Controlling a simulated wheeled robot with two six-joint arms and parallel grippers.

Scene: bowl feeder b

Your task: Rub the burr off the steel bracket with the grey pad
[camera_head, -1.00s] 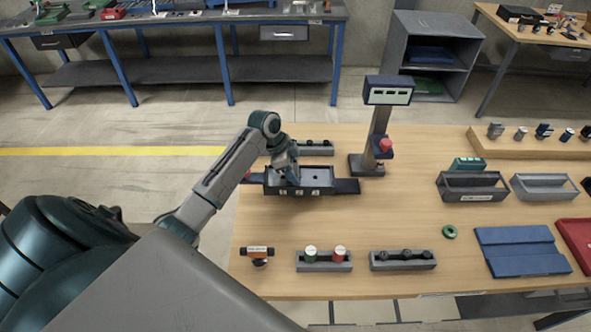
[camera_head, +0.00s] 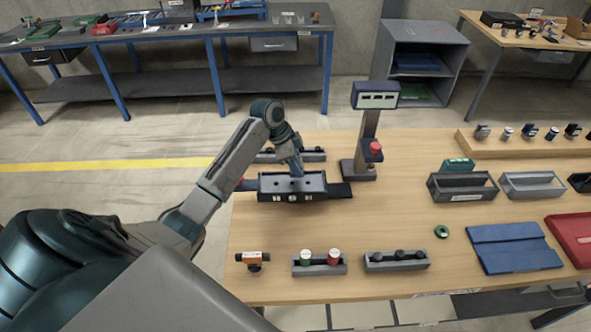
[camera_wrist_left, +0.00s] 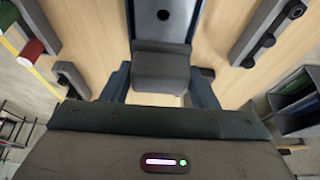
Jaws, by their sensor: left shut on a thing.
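My left gripper (camera_wrist_left: 160,92) is shut on a grey block-like pad (camera_wrist_left: 162,70), which fills the gap between its two blue fingers in the left wrist view. In the head view the left gripper (camera_head: 297,173) points down into a dark tray-like fixture (camera_head: 292,196) at the table's left back. The fixture's channel also shows in the left wrist view (camera_wrist_left: 163,30), with a small round hole or screw in its floor. I cannot make out the steel bracket or its burr. Whether the pad touches anything below is hidden. My right gripper is out of view.
A post with a display (camera_head: 375,95) and red button stands right behind the fixture. Grey racks (camera_head: 320,266) (camera_head: 396,262) and an orange-topped item (camera_head: 253,259) stand in front. Bins (camera_head: 462,188), a green ring (camera_head: 441,231) and a blue mat (camera_head: 514,250) are to the right.

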